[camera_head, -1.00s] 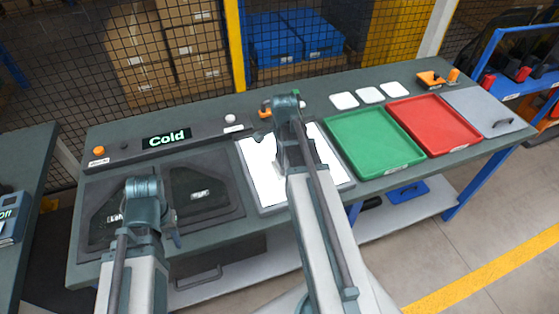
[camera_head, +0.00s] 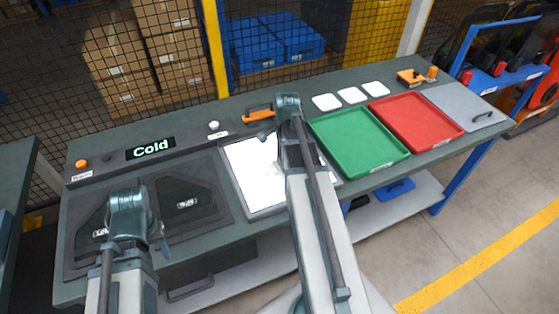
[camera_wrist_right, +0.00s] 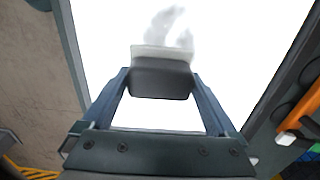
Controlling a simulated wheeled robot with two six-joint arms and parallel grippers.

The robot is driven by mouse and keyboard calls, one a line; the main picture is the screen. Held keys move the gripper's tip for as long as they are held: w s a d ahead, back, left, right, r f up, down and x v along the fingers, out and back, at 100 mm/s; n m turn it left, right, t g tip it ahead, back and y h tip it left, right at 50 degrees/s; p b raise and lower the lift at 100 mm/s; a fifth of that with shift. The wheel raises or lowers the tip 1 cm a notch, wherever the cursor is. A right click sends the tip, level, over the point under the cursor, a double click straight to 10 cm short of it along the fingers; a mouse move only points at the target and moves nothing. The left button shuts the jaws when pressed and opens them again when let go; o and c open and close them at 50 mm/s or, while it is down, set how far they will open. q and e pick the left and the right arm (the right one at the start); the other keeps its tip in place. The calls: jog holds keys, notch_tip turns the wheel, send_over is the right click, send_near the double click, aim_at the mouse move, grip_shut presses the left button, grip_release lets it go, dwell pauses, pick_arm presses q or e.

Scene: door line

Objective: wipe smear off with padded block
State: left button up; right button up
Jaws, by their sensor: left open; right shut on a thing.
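A white lit panel (camera_head: 245,170) in a grey frame lies in the middle of the bench, partly hidden by my right arm. In the right wrist view, a grey smear (camera_wrist_right: 172,26) shows on the white panel (camera_wrist_right: 240,50), just beyond the block. My right gripper (camera_wrist_right: 160,85) is shut on the dark padded block (camera_wrist_right: 160,80), whose pale pad edge faces the smear. Whether the pad touches the panel I cannot tell. My left gripper (camera_head: 164,243) is open and empty, in front of the dark plates at left.
A green tray (camera_head: 358,148) and a red tray (camera_head: 418,124) stand right of the panel. An orange-handled thing (camera_head: 258,116) lies behind the panel. A "Cold" display (camera_head: 151,148) is at back left. Three white squares (camera_head: 350,95) lie at the back.

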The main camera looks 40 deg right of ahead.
jog(key=shift+d, duration=0.15)
jog(key=shift+s+d, duration=0.2)
jog(key=shift+d, duration=0.65)
jog(key=shift+s+d, duration=0.2)
jog(key=shift+d, duration=0.65)
jog(key=shift+w+a+f, duration=0.1)
jog(key=shift+w+a, duration=0.05)
jog(key=shift+a, duration=0.7)
jog(key=shift+w+a+f, duration=0.1)
jog(key=shift+a, duration=0.85)
jog(key=shift+c, duration=0.6)
jog(key=shift+w+a, duration=0.1)
jog(key=shift+a, duration=0.05)
jog(key=shift+w+a+r, duration=0.1)
jog(key=shift+w+a, duration=0.1)
jog(key=shift+a, duration=0.65)
jog(key=shift+w+a+r, duration=0.1)
jog(key=shift+w+a, duration=0.1)
jog(key=shift+a, duration=0.6)
